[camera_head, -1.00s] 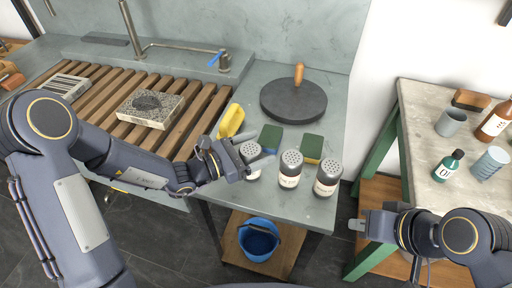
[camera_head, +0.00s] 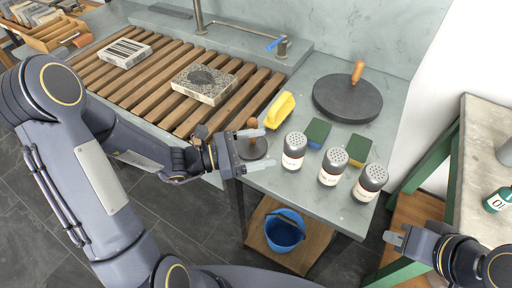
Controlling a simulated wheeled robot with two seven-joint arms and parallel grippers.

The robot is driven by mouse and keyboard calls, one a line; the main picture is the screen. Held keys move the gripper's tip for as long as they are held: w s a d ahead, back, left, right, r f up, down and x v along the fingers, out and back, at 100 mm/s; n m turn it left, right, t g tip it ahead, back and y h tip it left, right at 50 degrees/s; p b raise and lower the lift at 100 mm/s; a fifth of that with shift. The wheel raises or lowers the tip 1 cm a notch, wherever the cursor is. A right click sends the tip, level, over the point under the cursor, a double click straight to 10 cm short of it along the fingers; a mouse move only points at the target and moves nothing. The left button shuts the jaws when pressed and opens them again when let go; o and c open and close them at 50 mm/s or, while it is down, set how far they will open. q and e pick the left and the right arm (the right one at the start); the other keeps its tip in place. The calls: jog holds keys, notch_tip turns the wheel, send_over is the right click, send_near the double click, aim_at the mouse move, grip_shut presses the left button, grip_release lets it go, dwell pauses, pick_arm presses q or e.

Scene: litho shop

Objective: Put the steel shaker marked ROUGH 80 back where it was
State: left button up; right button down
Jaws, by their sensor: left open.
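Three steel shakers with perforated tops and pale labels stand upright in a row on the grey counter: a left one (camera_head: 293,152), a middle one (camera_head: 332,168) and a right one (camera_head: 369,184). The label print is too small to read, so I cannot tell which is ROUGH 80. My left gripper (camera_head: 269,148) is open and empty, just left of the left shaker and apart from it. My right gripper (camera_head: 392,238) is low at the right, away from the shakers; its finger gap is unclear.
A small dark disc with a wooden knob (camera_head: 253,149) is behind my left fingers. A yellow item (camera_head: 280,110), two green sponges (camera_head: 318,132) (camera_head: 357,149) and a large dark disc (camera_head: 340,98) lie behind the shakers. A blue bucket (camera_head: 285,232) stands below.

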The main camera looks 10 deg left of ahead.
pick_arm(q)
jog(key=s+a+r+m+g+y, duration=0.1)
jog(key=s+r+m+g+y, duration=0.15)
jog(key=s+m, duration=0.45)
jog(key=s+r+m+g+y, duration=0.2)
jog(key=s+m+g, duration=0.2)
jog(key=s+m, duration=0.35)
jog(key=s+a+m+t+y, duration=0.3)
jog(key=a+m+y, duration=0.4)
jog(key=a, duration=0.3)
jog(key=shift+s+a+f+t+y, duration=0.15)
jog(key=shift+s+f+t+y, duration=0.2)
jog(key=shift+t, duration=0.2)
notch_tip(320, 180, up, 2)
jog(key=shift+r+p, duration=0.1)
jog(key=shift+p, duration=1)
